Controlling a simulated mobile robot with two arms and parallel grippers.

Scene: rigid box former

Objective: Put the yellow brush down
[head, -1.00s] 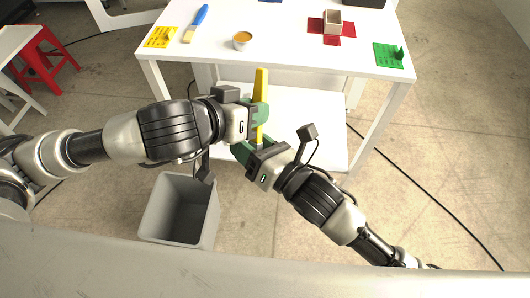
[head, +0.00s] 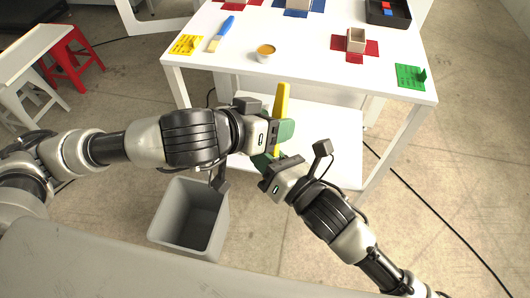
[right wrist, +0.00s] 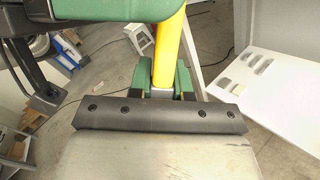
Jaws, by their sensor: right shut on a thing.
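The yellow brush (head: 283,97) is held up in front of the white table, its handle pointing toward the table. My right gripper (head: 270,161) is shut on its lower end. In the right wrist view the yellow handle (right wrist: 169,48) rises from a silver collar between the right gripper's green fingers (right wrist: 163,80). My left gripper (head: 284,131) is right at the handle, its green finger covering part of it. Whether its jaws are closed on the handle is hidden. The brush's bristles are hidden.
A grey bin (head: 190,215) stands on the floor below my left arm.

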